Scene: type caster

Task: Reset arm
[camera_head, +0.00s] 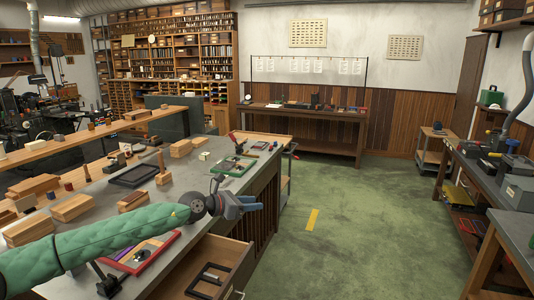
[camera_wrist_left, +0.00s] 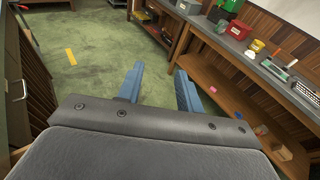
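My left arm, in a green quilted sleeve, comes in from the left in the head view. Its left gripper (camera_head: 251,204) has blue fingers and is held out past the right edge of the grey workbench (camera_head: 192,168), above the open drawer. In the left wrist view the two blue fingers of the left gripper (camera_wrist_left: 159,85) stand apart with nothing between them. The green floor and a far bench show beyond them. I cannot make out my right gripper in either view.
An open wooden drawer (camera_head: 206,268) holding a black frame juts out below the arm. Wooden blocks, a black tray (camera_head: 134,175) and a green-rimmed tray (camera_head: 233,165) lie on the workbench. A side bench (camera_head: 487,179) stands at right.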

